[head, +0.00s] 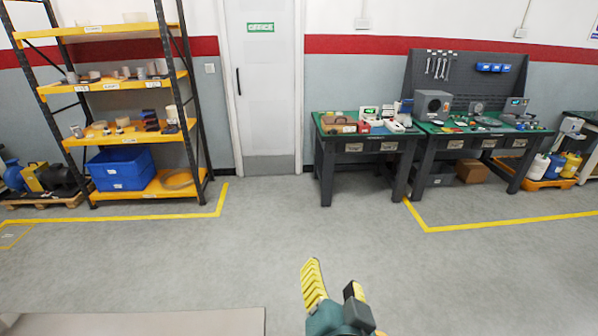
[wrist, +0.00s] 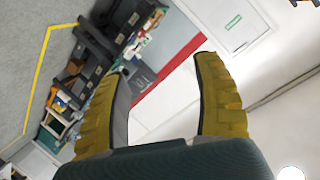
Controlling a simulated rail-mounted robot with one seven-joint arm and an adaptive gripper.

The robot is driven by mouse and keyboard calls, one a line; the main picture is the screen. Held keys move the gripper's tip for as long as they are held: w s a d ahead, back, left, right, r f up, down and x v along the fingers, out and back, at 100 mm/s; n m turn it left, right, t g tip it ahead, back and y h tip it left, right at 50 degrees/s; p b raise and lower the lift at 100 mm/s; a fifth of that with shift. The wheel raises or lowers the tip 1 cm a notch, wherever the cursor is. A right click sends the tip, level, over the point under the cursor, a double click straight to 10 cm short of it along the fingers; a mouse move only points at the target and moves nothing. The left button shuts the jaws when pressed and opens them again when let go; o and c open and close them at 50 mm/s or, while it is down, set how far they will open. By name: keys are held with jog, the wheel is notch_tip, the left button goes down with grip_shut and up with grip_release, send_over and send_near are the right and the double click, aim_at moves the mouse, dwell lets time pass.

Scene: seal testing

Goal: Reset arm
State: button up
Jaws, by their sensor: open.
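My gripper (head: 334,280) shows at the bottom middle of the head view, raised above open floor, with a yellow ribbed finger and a dark green body. In the wrist view my gripper (wrist: 165,75) has its two yellow fingers spread wide apart, with nothing between them. The wrist view is tilted, with the door and red wall stripe beyond the fingers. No object touches the fingers.
A yellow shelf rack (head: 110,85) with a blue bin (head: 120,168) stands at the left. A white door (head: 262,90) is at the back. Green-topped workbenches (head: 440,130) with instruments stand at the right. The grey floor (head: 270,235) between is clear. A pale surface (head: 150,322) lies at bottom left.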

jog(key=s+d+r+n+t, duration=0.1)
jog(key=s+r+n+t, duration=0.25)
jog(key=s+r, duration=0.4)
jog(key=s+d+r+n+t, duration=0.15)
jog(key=s+r+t, duration=0.25)
jog(key=r, duration=0.6)
notch_tip(320, 180, up, 26)
jog(key=n+p, duration=0.1)
jog(key=p, duration=2.4)
jog(key=shift+w+f+h, duration=0.25)
jog(key=shift+w+h, duration=0.05)
jog(key=shift+w, duration=0.1)
